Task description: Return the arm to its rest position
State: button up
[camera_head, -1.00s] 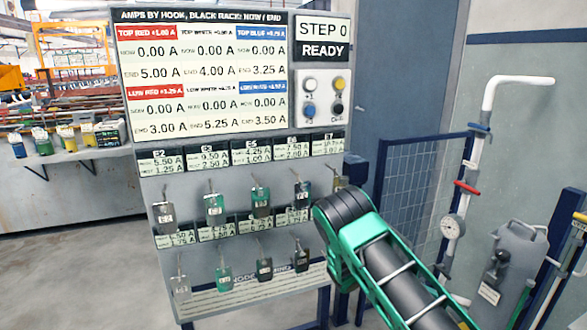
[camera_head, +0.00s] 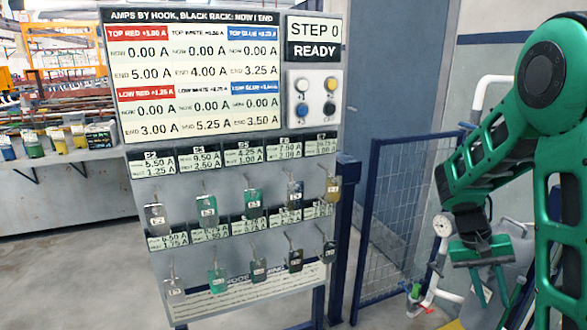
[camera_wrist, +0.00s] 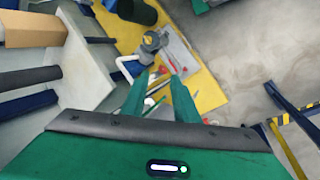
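My green arm is folded at the right of the head view, in front of the grey wall. My gripper (camera_head: 490,294) hangs at its lower end, pointing down, clear of the panel with the hanging tags. In the wrist view my gripper (camera_wrist: 159,76) shows two green fingers apart with a gap between them. Nothing is held between them. Below the fingers lie a yellow floor area (camera_wrist: 208,95) and a grey fixture with a white pipe.
The panel (camera_head: 135,130) reads STEP 0 READY and carries two rows of tags on hooks. A blue mesh fence (camera_head: 395,200) stands between it and my arm. A pressure gauge (camera_head: 443,225) is close beside my gripper. Open floor (camera_head: 70,270) lies at left.

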jog(key=s+a+r+t+y, duration=0.1)
jog(key=s+a+r+y, duration=0.1)
jog(key=s, duration=0.8)
jog(key=s+a+r+t+y, duration=0.2)
jog(key=s+a+r, duration=0.3)
jog(key=s, duration=0.6)
jog(key=shift+a+r+y, duration=0.25)
jog(key=shift+r+y, duration=0.05)
jog(key=shift+r, duration=0.2)
jog(key=shift+w+f, duration=0.25)
jog(key=shift+w, duration=0.35)
